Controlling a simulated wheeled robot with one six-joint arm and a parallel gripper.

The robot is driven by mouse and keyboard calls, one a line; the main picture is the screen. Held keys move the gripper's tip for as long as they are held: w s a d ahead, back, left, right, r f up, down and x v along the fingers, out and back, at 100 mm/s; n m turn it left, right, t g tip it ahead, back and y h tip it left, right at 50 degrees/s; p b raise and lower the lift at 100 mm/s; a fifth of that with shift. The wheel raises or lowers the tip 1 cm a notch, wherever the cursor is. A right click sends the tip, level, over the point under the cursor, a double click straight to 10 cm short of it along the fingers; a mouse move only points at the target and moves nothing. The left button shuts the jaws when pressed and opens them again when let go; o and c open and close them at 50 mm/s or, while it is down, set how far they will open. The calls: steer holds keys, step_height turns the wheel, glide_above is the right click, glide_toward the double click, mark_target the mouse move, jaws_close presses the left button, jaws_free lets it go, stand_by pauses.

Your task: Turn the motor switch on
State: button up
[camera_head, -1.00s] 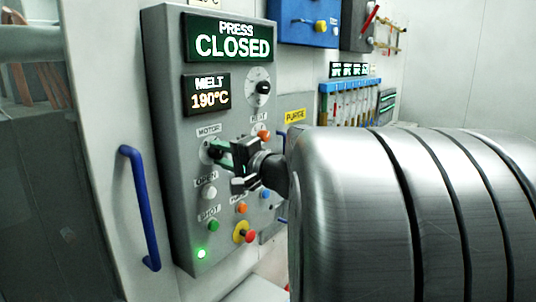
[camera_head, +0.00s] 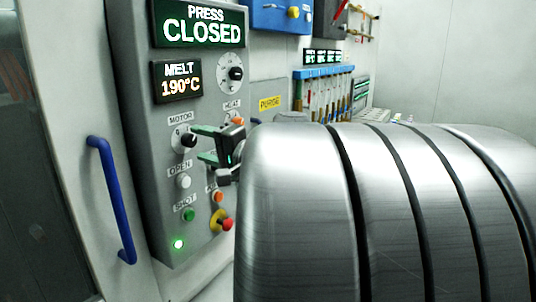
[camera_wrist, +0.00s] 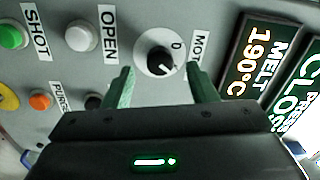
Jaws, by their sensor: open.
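The motor switch (camera_head: 188,140) is a black rotary knob on a round white plate, below the MOTOR label on the grey control panel. In the wrist view the knob (camera_wrist: 160,60) lies between and just beyond the two green fingertips, with a 0 mark and a white pointer line on it. My gripper (camera_head: 200,145) is open and empty, just in front of and to the right of the knob in the head view. In the wrist view my gripper (camera_wrist: 163,85) shows both fingers apart, and the knob looks clear of them.
Close by are the white OPEN button (camera_head: 183,181), green SHOT button (camera_head: 188,214), orange HEAT button (camera_head: 238,121) and a red emergency knob (camera_head: 227,224). The display (camera_head: 198,25) reads PRESS CLOSED. A blue handle (camera_head: 112,200) stands left of the panel.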

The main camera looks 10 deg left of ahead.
mark_target(189, 140)
steer(key=b+v, duration=0.1)
steer(key=v, duration=1)
steer(key=shift+b, duration=0.3)
steer(key=shift+a, duration=0.2)
steer(key=shift+p+x, duration=1.25)
steer(key=shift+x, duration=5.55)
steer(key=shift+d, duration=0.1)
